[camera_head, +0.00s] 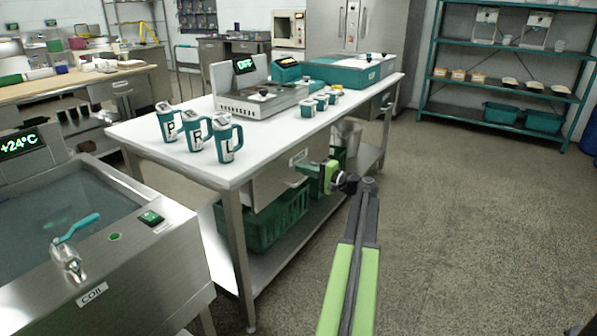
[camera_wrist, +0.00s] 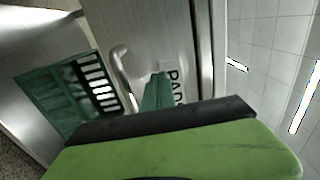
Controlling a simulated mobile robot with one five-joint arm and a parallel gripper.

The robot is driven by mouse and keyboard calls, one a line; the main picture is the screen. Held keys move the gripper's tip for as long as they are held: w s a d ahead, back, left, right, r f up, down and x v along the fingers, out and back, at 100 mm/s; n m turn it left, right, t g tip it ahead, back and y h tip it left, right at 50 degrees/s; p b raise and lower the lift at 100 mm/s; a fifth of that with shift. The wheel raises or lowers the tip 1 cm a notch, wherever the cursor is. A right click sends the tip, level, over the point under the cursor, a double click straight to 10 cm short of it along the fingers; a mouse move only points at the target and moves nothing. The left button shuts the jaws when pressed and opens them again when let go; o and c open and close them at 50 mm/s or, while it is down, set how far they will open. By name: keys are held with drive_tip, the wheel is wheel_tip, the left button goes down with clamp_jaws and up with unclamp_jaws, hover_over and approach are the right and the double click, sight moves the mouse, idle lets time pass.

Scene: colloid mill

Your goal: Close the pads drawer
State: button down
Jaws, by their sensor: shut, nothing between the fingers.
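The pads drawer (camera_head: 273,184) is a steel drawer under the white table's near long side. In the wrist view its front (camera_wrist: 145,30) fills the upper middle, with a "PADS" label (camera_wrist: 173,88) and a curved bar handle (camera_wrist: 122,75). In the head view, I cannot tell how far the front stands out from the table. My gripper (camera_head: 313,170) is at the drawer front, right of the handle. Its teal fingers (camera_wrist: 158,88) are shut and empty, between handle and label in the wrist view; I cannot tell whether they touch the front.
Green crates (camera_head: 262,226) stand on the shelf below the drawer. Lettered teal mugs (camera_head: 197,135) and instruments stand on the white tabletop (camera_head: 150,135). A steel bath (camera_head: 130,262) is at the near left. The floor (camera_head: 465,220) to the right is clear.

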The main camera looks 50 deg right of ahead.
drive_tip(key=s+d, duration=0.1)
drive_tip(key=s, duration=1.2)
